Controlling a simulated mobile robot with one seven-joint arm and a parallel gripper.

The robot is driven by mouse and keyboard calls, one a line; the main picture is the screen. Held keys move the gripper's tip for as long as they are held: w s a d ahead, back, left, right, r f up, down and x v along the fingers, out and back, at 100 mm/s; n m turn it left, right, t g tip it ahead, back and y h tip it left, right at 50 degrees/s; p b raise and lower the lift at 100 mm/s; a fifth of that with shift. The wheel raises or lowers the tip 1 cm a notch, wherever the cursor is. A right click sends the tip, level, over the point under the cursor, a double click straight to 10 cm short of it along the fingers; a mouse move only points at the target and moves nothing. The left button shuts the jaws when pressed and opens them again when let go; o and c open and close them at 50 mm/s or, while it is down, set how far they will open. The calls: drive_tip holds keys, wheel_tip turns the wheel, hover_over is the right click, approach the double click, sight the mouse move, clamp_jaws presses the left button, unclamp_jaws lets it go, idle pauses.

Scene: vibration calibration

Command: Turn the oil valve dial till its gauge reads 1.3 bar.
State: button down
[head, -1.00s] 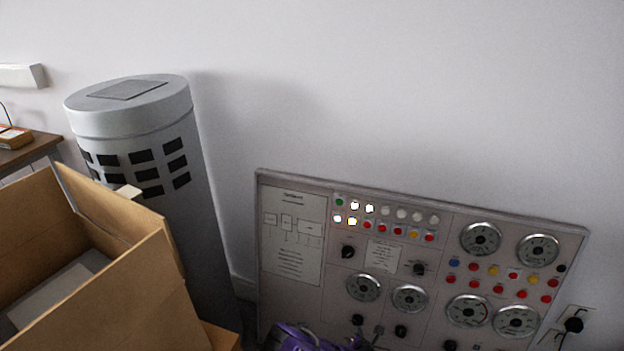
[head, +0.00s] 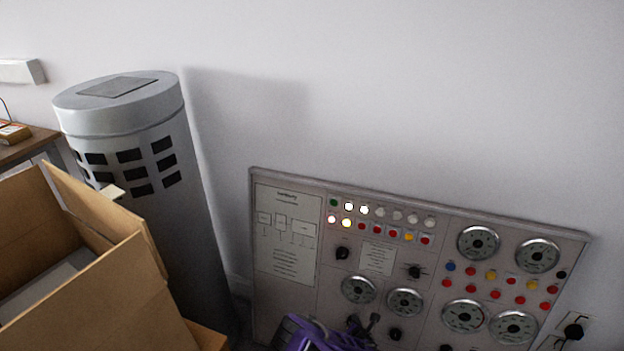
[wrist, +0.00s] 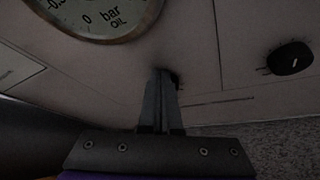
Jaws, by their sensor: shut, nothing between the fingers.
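The oil gauge (wrist: 98,14) is cut off at the top left of the wrist view. It is marked "bar" and "OIL"; its needle is not in sight, so the reading cannot be told. A dark dial (wrist: 175,78) below it is mostly hidden behind the fingertips of my gripper (wrist: 162,76). The fingers are shut with nothing between them, their tips at or just in front of this dial; contact cannot be told. In the head view my purple gripper (head: 371,325) is at the bottom edge, before the lower part of the grey panel (head: 310,185).
Another black dial (wrist: 290,57) is to the right in the wrist view. The panel carries several other gauges, lamps and buttons. An open cardboard box (head: 110,290) and a grey cylinder (head: 125,115) stand on the left. The wall above the panel is bare.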

drive_tip(key=shift+a+f, duration=0.1)
drive_tip(key=shift+f, duration=0.2)
idle(0.8)
